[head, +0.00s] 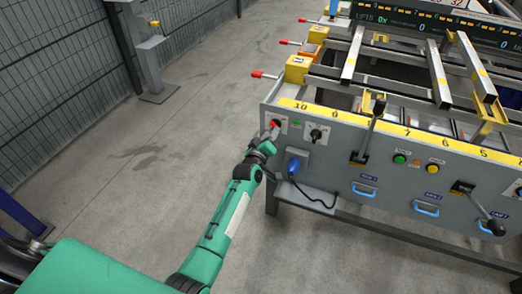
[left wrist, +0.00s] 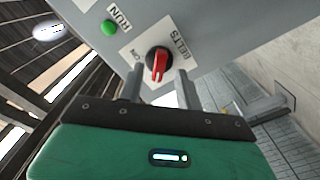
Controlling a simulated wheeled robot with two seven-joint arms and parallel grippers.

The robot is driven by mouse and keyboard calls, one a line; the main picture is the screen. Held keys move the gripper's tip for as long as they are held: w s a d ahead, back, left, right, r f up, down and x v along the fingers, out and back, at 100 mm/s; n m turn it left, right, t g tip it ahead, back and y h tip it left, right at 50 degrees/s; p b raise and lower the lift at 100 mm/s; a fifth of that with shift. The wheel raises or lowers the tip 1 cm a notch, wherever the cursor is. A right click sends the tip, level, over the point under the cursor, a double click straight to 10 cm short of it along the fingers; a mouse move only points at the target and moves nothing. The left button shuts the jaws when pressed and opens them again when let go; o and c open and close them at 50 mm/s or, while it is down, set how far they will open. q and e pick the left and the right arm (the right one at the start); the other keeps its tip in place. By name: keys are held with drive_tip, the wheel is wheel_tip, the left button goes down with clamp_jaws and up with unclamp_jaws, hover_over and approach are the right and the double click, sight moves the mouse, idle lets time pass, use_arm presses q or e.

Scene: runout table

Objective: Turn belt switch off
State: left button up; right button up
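The belt switch is a red rotary knob (left wrist: 158,62) on a white plate marked BELTS, with ON lettered beside it. It also shows in the head view as a small red knob (head: 275,124) at the left end of the grey front panel. My left gripper (left wrist: 160,88) is open, with its two fingers apart, one on each side of the knob's lower end. I cannot tell whether either finger touches it. In the head view my left gripper (head: 271,136) is right at the knob and partly covers its plate. My right gripper is not in view.
A green RUN lamp (left wrist: 108,27) is beside the switch plate. A black rotary switch (head: 316,134) is to the right, with a blue plug (head: 294,165) below. A black lever (head: 378,112) sticks out farther right.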

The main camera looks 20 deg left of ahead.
use_arm(q)
drive_tip(key=s, duration=1.2)
drive_tip(key=shift+a+p, duration=0.2)
drive_tip(key=shift+p, duration=0.2)
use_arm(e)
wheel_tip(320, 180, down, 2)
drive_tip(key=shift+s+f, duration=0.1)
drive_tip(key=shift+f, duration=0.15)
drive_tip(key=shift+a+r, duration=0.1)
